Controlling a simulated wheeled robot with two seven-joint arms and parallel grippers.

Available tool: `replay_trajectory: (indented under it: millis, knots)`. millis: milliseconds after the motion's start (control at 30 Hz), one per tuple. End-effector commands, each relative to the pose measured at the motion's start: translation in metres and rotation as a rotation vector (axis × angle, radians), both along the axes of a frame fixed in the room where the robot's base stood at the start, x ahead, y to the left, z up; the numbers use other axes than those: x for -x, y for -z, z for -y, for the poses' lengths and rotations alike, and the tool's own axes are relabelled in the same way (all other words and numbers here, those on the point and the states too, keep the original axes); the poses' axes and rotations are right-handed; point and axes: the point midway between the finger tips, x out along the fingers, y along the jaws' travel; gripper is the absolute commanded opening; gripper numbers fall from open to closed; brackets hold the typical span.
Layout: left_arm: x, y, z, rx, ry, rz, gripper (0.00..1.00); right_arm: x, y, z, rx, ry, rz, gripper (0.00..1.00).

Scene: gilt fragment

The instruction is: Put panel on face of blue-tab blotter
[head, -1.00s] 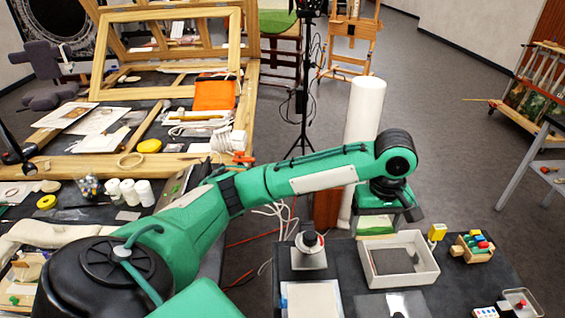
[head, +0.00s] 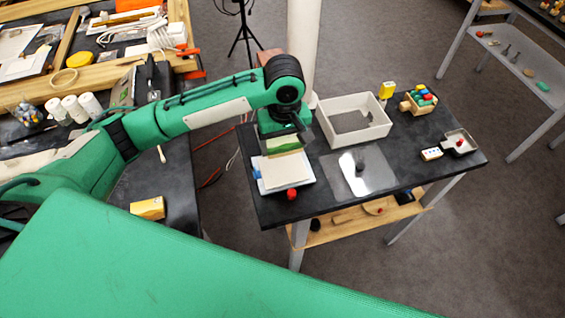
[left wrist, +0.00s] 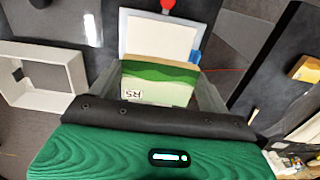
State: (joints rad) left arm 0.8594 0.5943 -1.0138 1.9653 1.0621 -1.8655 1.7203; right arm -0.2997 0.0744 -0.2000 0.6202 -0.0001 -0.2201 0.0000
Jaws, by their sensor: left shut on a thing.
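My left gripper (head: 284,138) is shut on the panel (head: 285,146), a small board with a green and yellow painted face. In the left wrist view the panel (left wrist: 158,85) sits between the fingers of the gripper (left wrist: 158,72) and carries an "R5" mark. The blotter (head: 287,172) lies on the dark table, with a pale face on a white board and a blue tab (head: 257,168) at its left. The panel is over the blotter's far edge; I cannot tell whether they touch. The blotter (left wrist: 158,37) also shows beyond the panel in the left wrist view. My right gripper is out of view.
A red knob (head: 291,194) is at the blotter's near edge. A clear sheet (head: 362,174) with a dark knob lies to the right. A white tray (head: 353,121), a block rack (head: 419,102) and a small dish (head: 459,142) stand farther right. The table's front edge is close.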

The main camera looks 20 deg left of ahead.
Motion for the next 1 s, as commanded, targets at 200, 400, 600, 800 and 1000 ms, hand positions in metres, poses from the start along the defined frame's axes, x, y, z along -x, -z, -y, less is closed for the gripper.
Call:
replay_trajectory:
  millis: [200,400,600,800,1000]
  knots:
    - [0.000,0.043,-0.001,-0.002,-0.001,-0.001,0.57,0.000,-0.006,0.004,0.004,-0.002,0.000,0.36]
    - [0.000,0.060,-0.001,-0.002,-0.001,-0.001,0.57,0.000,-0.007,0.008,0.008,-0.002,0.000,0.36]
    - [0.000,0.089,-0.001,-0.002,-0.002,-0.001,0.57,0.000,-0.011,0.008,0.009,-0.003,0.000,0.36]
    - [0.000,0.096,0.000,-0.001,0.000,0.001,0.57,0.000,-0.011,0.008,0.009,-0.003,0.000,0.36]
    - [0.000,0.096,0.000,0.000,-0.001,0.000,0.57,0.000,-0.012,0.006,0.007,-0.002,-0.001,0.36]
